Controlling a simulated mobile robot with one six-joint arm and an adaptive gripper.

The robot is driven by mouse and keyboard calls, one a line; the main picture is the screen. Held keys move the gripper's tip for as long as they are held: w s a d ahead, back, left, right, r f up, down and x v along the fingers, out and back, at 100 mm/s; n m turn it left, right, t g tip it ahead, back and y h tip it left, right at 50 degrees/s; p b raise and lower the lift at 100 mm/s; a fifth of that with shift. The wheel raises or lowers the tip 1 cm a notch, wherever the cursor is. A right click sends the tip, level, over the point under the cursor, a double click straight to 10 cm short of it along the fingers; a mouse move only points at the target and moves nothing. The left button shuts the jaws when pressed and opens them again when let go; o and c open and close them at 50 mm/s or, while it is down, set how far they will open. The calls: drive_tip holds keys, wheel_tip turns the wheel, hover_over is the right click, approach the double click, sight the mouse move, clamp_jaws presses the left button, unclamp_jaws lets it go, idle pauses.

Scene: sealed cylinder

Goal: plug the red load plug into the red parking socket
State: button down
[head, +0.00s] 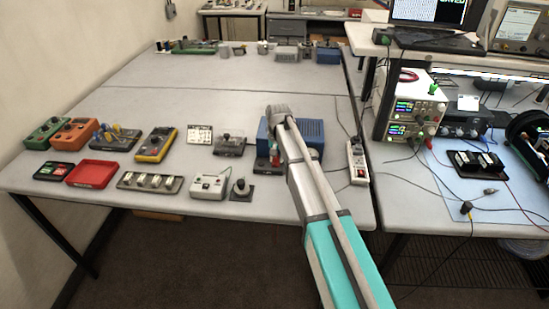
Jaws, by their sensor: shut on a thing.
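My arm reaches up from the lower right, and its wrist bends down over the front of the left table. My gripper (274,161) is small and partly hidden in front of a blue box (311,133). It is shut, and a small red piece (275,149) shows at it, which looks like the red load plug; its tip cannot be made out. I cannot pick out the red parking socket for sure. A dark case with one green and one red patch (54,171) lies at the table's left front.
A red tray (92,174), a grey box (209,186) and a dark knob unit (241,190) stand along the front edge. A white power strip (357,163) lies right of my arm. Loose cables cross the right bench. The table's middle is clear.

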drive_tip(key=shift+f, duration=0.3)
drive_tip(key=shift+c, duration=2)
unclamp_jaws()
drive_tip(key=shift+s, duration=0.15)
